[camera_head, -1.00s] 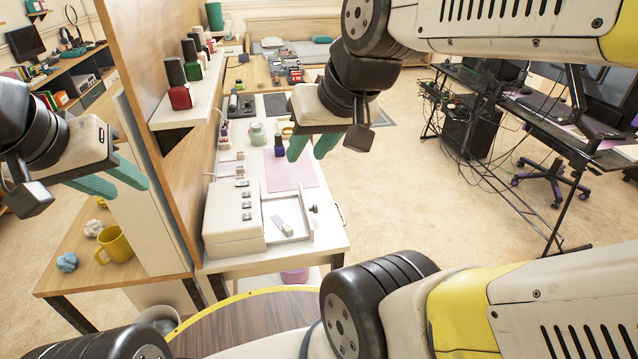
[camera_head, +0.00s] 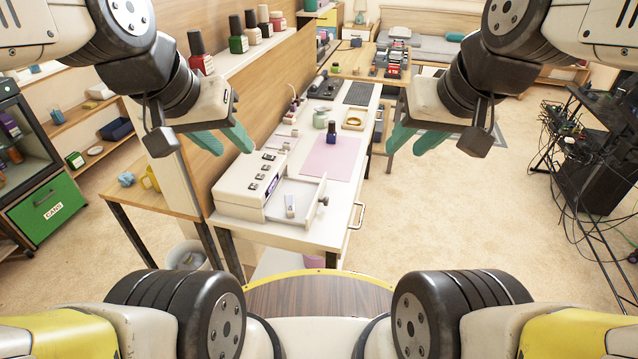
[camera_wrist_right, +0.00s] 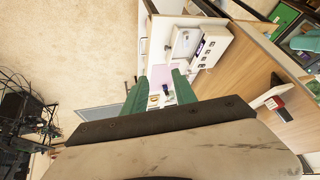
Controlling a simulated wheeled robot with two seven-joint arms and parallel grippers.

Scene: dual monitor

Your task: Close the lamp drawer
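The white nail lamp (camera_head: 240,192), a box with several buttons, stands on the near end of a white desk. Its drawer (camera_head: 308,188) is pulled out to the right, with a small pale item in it and a knob (camera_head: 323,201) on its front. The lamp (camera_wrist_right: 210,47) and drawer (camera_wrist_right: 184,42) also show in the right wrist view. My left gripper (camera_head: 226,140) is open and empty, in the air in front of the wooden partition. My right gripper (camera_head: 415,140) is open and empty, in the air right of the desk, well apart from the drawer.
A pink mat (camera_head: 330,158) with a dark blue bottle (camera_head: 332,133) lies behind the drawer. A wooden partition (camera_head: 268,85) with a bottle shelf runs along the desk's left side. A desk handle (camera_head: 357,215) sticks out at right. Open carpet (camera_head: 460,210) lies to the right.

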